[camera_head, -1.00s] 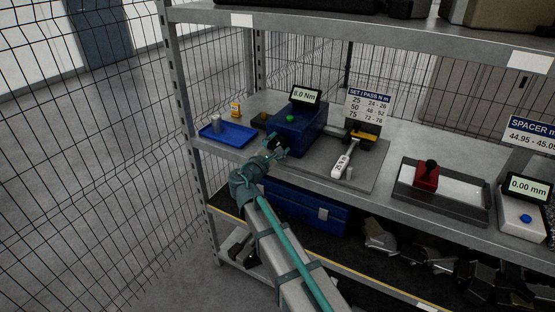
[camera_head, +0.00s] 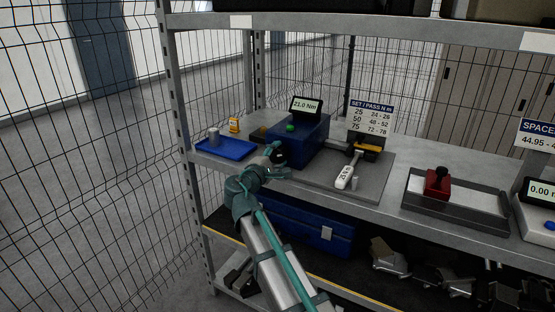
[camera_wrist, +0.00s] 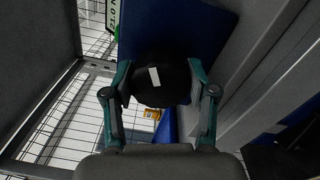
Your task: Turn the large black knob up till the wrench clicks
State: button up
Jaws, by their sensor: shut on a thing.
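The large black knob (camera_wrist: 158,85) is on the front of the blue tester box (camera_head: 302,145) and bears a white mark, slightly tilted. My gripper (camera_wrist: 158,97) is shut on the knob, one teal finger on each side; in the head view my gripper (camera_head: 272,160) partly hides it. The display (camera_head: 306,106) on top of the box reads 21.0 Nm. A green button (camera_head: 290,128) sits on the box top. The wrench (camera_head: 345,176), with a pale handle and small label, lies on the grey plate (camera_head: 318,184) right of the box, its far end by a black and yellow fixture (camera_head: 367,145).
A blue tray (camera_head: 226,150) with a grey cylinder stands to the left, a yellow item (camera_head: 234,125) behind it. The set/pass sign (camera_head: 371,117) stands behind the wrench. A tray with a red block (camera_head: 437,184) is to the right. A shelf upright (camera_head: 178,100) rises at left.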

jog(key=o, duration=1.1)
jog(key=shift+o, duration=0.2)
jog(key=v, duration=1.2)
